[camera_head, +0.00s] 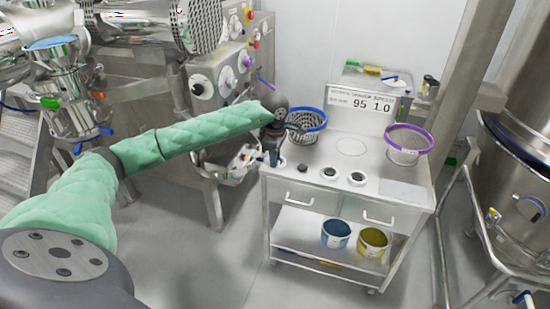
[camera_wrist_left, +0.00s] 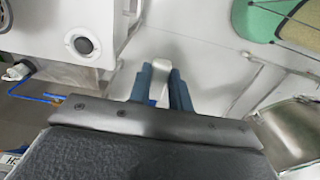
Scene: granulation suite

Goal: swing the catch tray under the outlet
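The catch tray (camera_head: 230,171) is a shallow metal pan low beside the machine's leg, left of the cart. My left gripper (camera_head: 272,157) points down between that pan and the cart's left edge. In the left wrist view its two blue fingers (camera_wrist_left: 162,85) stand close together with a pale bar (camera_wrist_left: 161,68) filling the gap. The bar looks like the tray's handle; its joint to the tray is hidden. A curved metal surface (camera_wrist_left: 292,130) at right in that view may be the tray. The outlet is not clearly visible behind my arm. My right gripper is out of view.
The steel cart (camera_head: 285,238) stands close to the right of my gripper. It carries a blue-rimmed basket (camera_head: 307,125), a purple-rimmed sieve (camera_head: 404,152) and a display sign (camera_head: 360,103). The machine's control panel (camera_head: 222,80) stands behind my forearm. Open floor (camera_head: 165,262) lies in front.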

